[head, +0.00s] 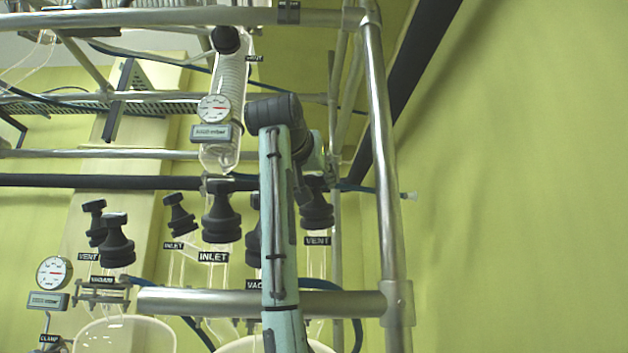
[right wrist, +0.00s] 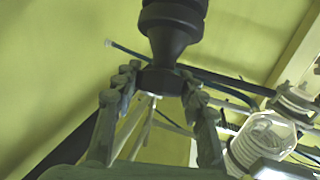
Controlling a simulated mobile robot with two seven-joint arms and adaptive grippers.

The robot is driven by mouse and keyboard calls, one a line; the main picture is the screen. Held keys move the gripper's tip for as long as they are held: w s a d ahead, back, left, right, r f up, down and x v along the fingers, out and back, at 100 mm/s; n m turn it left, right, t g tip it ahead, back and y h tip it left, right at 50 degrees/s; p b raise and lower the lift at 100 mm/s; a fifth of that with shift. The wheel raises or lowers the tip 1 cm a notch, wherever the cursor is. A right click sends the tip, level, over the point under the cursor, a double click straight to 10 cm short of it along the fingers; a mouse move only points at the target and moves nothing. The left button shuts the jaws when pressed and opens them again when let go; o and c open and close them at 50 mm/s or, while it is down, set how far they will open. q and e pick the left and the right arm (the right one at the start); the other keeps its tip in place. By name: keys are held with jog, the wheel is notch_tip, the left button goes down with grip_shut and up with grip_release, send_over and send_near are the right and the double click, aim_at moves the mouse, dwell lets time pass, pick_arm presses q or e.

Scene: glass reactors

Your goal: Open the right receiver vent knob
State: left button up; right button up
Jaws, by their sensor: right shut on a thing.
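The right receiver vent knob (head: 317,208) is a black ribbed knob above a label reading VENT, partly hidden by my right arm in the head view. In the right wrist view the black knob (right wrist: 172,38) fills the top centre, and its flared end sits between the fingers. My right gripper (right wrist: 160,80) is shut on this end, with one finger on each side. In the head view my right gripper (head: 306,180) is at the top of the knob, mostly hidden behind the wrist. My left gripper is not in view.
An INLET knob (head: 222,212) stands left of my arm, with another dark knob partly behind the arm. A metal post (head: 385,180) rises just right of the vent, and a horizontal rail (head: 190,301) crosses below. A glass condenser (head: 227,90) hangs at upper left.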

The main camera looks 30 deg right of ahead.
jog(key=n+t+y+b, duration=0.1)
jog(key=n+t+y, duration=0.1)
jog(key=n, duration=0.1)
jog(key=shift+s+y, duration=0.1)
jog(key=shift+y, duration=0.2)
jog(key=shift+n+t+y, duration=0.4)
jog(key=shift+n, duration=0.3)
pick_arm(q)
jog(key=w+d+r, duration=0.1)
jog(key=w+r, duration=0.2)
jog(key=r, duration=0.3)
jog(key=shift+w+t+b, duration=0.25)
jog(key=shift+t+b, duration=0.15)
pick_arm(e)
jog(key=shift+n+t+y, duration=0.7)
jog(key=shift+n+y, duration=0.9)
jog(key=shift+n, duration=0.1)
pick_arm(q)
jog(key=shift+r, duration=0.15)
pick_arm(e)
jog(key=shift+n+y, duration=0.3)
jog(key=o, duration=1.2)
jog(key=shift+c, duration=0.2)
